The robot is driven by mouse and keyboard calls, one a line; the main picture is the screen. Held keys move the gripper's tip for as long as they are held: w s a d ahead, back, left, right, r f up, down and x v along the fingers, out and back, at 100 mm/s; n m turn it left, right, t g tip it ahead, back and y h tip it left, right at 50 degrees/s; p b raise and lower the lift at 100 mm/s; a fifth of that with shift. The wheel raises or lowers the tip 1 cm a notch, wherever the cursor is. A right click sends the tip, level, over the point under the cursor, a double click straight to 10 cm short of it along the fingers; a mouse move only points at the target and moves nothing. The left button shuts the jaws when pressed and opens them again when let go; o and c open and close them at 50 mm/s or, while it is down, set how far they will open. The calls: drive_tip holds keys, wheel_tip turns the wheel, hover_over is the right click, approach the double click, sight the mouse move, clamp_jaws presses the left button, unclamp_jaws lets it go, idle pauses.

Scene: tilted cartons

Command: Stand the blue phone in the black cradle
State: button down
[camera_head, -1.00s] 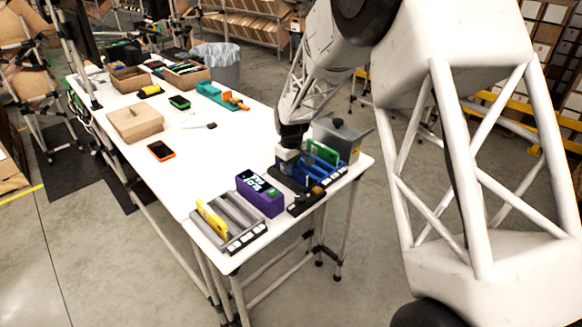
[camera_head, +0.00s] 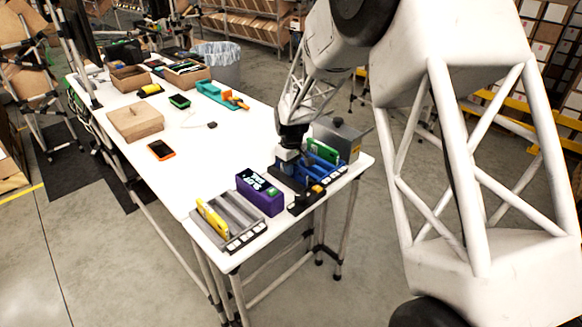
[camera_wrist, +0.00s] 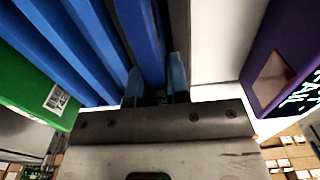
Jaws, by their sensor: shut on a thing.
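The blue phone (camera_wrist: 150,35) is between my gripper's fingers in the wrist view, seen edge-on. My gripper (camera_wrist: 154,86) is shut on it. In the head view my gripper (camera_head: 289,160) points down over the back part of the black cradle (camera_head: 301,207), between the purple box and the blue cradle. A dark strip of the black cradle shows beside the phone in the wrist view (camera_wrist: 180,25). The phone's lower edge is hidden, so I cannot tell whether it sits in a slot.
The blue ribbed cradle (camera_wrist: 55,45) with a green phone (camera_wrist: 28,85) stands close on one side. The purple box (camera_wrist: 290,55) stands on the other. A grey cradle (camera_head: 240,222) holds a yellow phone (camera_head: 212,219). A metal box (camera_head: 340,135) stands behind. The table's middle is mostly clear.

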idle(0.4)
drive_tip(key=c, duration=1)
unclamp_jaws()
drive_tip(key=shift+r, duration=3.85)
drive_tip(key=shift+r, duration=0.1)
wheel_tip(320, 180, up, 7)
drive_tip(key=shift+f, duration=0.1)
